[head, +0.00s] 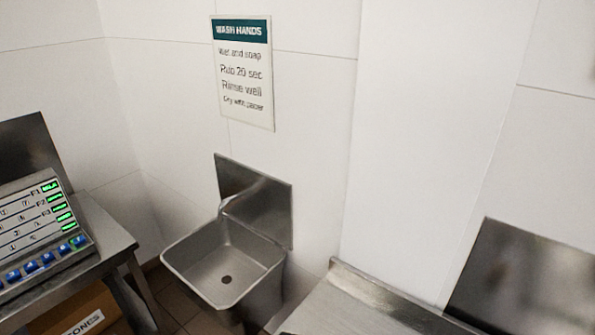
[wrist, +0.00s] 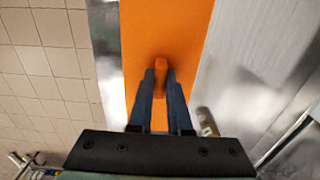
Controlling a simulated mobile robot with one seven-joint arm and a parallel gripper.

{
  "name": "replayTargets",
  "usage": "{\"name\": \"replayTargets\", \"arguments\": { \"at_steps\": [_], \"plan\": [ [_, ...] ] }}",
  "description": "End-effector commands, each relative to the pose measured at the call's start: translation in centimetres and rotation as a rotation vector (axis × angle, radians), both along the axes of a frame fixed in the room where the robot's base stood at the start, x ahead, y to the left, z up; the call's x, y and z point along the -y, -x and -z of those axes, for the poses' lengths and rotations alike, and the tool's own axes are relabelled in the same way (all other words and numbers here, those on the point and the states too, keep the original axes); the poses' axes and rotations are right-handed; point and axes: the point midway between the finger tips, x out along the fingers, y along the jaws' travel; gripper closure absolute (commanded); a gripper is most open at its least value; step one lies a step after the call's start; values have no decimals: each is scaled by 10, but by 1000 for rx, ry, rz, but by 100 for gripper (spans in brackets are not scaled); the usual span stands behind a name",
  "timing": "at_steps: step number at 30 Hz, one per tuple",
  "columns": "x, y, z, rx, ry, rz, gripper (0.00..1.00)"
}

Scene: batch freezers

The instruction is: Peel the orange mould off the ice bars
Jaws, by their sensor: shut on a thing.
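The orange mould (wrist: 180,32) shows in the wrist view as a flat orange sheet running up from my gripper. My gripper (wrist: 161,75) is shut on a small orange tab at the middle of the sheet, with a dark finger on each side of it. No ice bars can be seen; whether any lie under the mould is hidden. In the head view neither the mould nor my gripper shows.
In the wrist view a metal surface (wrist: 245,50) lies right of the mould and floor tiles (wrist: 45,70) lie left. The head view shows a steel sink (head: 226,265), a wash-hands sign (head: 243,75), a control panel (head: 40,230) on a steel table, and a bare counter (head: 350,310).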

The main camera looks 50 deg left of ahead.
Motion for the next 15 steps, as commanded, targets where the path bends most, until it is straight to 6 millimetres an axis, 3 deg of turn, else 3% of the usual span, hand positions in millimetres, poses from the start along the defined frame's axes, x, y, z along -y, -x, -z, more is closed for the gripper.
{"name": "replayTargets", "arguments": {
  "at_steps": [15],
  "plan": [
    [0, 0, -14, 0, 0, 0, 100]
  ]
}}
